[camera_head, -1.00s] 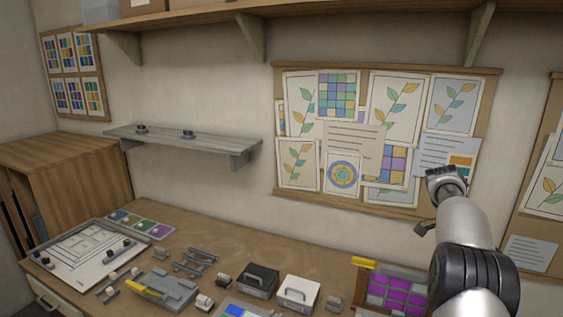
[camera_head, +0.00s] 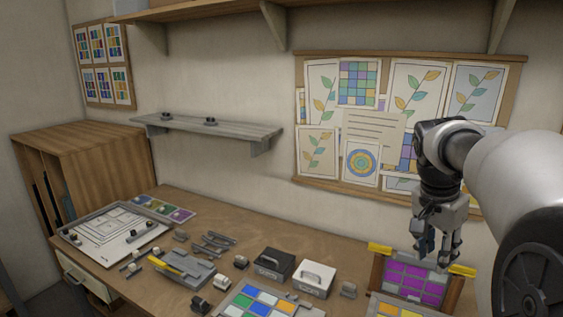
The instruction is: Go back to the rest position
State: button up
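My gripper (camera_head: 433,252) hangs at the right of the head view, fingers pointing down. It is above and in front of a rack (camera_head: 376,270) holding a panel of purple panes (camera_head: 412,281). The fingers look apart, and nothing shows between them. My arm comes in from the right edge and hides part of the wall board behind it.
The workbench (camera_head: 225,222) carries a black case (camera_head: 272,263), a white case (camera_head: 313,279), a grey fixture with a yellow handle (camera_head: 183,269), a coloured pane tray (camera_head: 262,302) and a drawing board (camera_head: 112,232). A grey shelf (camera_head: 225,128) juts from the wall.

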jog(key=s+a+f+n+t+y+b, duration=0.25)
jog(key=s+a+n, duration=0.45)
jog(key=s+a, duration=0.55)
jog(key=s+a+f+n+b, duration=0.1)
jog(key=s+a+f+n, duration=0.1)
jog(key=s, duration=0.4)
jog(key=s+a+f+n+b, duration=0.1)
jog(key=s+a+f+n, duration=0.2)
jog(key=s+f, duration=0.3)
jog(key=shift+a+f+n+t, duration=0.25)
jog(key=shift+f+n+t, duration=0.15)
jog(key=shift+f, duration=0.4)
jog(key=shift+a+y, duration=0.1)
jog(key=shift+y, duration=0.15)
